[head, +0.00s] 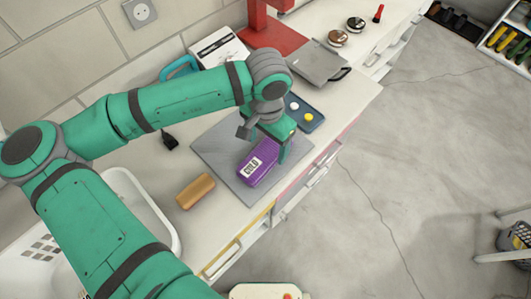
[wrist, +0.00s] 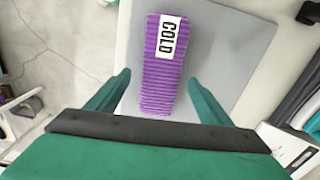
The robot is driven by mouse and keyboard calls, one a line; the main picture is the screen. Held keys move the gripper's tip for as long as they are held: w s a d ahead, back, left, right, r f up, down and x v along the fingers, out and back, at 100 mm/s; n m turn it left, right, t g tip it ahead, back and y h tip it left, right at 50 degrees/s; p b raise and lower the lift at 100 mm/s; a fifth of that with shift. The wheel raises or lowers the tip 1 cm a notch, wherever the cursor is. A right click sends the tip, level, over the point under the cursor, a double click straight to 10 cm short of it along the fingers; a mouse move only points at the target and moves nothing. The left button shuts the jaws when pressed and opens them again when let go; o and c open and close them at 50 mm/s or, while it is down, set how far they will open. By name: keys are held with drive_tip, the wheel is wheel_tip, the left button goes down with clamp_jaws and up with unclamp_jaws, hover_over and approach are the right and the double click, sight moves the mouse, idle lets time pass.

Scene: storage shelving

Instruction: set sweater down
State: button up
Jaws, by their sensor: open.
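A purple ribbed, folded item with a white "COLD" label, which I take to be the sweater (head: 259,163), lies on a flat grey board (head: 213,150) on the counter. In the wrist view the sweater (wrist: 160,92) lies lengthwise between my two fingers, label end away from me. My gripper (head: 268,150) is over the sweater, pointing down. In the wrist view my gripper (wrist: 159,78) is open, with a visible gap between each finger and the sweater. Part of the sweater is hidden by my gripper in the head view.
A tan block (head: 195,190) lies left of the board, near the counter edge. A white basin (head: 155,205) is farther left. A dark blue tray (head: 306,113) with small round items is just right of my gripper. A grey flat appliance (head: 318,64) and red stand (head: 272,33) are behind.

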sight(267, 150)
wheel_tip(267, 150, down, 5)
drive_tip(key=shift+w+r, duration=0.1)
drive_tip(key=shift+c, duration=0.2)
drive_tip(key=c, duration=1.4)
drive_tip(key=shift+w, duration=0.1)
